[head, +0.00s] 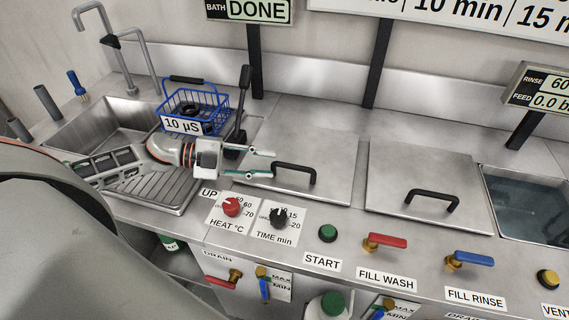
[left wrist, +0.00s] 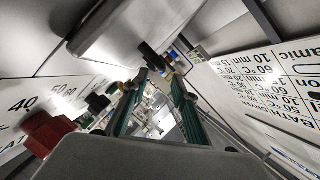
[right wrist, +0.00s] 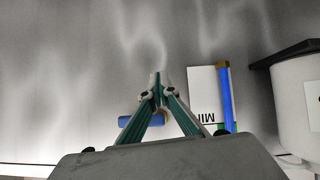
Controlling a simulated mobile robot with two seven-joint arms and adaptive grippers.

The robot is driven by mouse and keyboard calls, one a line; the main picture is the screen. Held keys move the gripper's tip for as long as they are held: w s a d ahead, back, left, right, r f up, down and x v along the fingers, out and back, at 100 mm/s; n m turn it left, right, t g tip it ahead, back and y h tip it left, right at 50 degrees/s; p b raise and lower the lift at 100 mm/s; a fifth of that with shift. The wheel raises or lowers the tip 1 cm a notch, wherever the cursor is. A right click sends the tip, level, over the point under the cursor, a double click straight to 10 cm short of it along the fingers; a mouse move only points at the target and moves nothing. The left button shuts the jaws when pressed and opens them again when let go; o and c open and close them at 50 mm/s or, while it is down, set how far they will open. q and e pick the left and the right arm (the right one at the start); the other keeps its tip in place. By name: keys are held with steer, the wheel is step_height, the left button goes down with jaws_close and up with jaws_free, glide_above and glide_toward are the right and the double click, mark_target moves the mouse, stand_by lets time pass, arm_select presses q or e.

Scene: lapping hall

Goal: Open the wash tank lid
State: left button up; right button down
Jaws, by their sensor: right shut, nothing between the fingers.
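Two closed steel lids lie flat on the bench in the head view, the left lid (head: 325,188) and the right lid (head: 385,165). Each has a black bar handle, left (head: 297,166) and right (head: 432,193). The FILL WASH label (head: 386,280) is on the front below the right lid; neither lid bears a readable name. My left gripper (head: 268,164) is open and empty, its fingers pointing right over the left lid, just left of its handle. It also shows in the left wrist view (left wrist: 160,80). My right gripper (right wrist: 157,98) is shut and empty, seen only in the right wrist view.
An open tank of water (head: 530,205) is at the right. A blue basket (head: 193,104) stands by the sink (head: 75,125) at the left. Red (head: 388,240) and blue (head: 472,259) valve handles and knobs line the front edge. Sign posts rise behind the lids.

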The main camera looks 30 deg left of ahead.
mark_target(285, 166)
arm_select(q)
steer(key=shift+x, duration=3.9)
steer(key=shift+s, duration=0.1)
jaws_close()
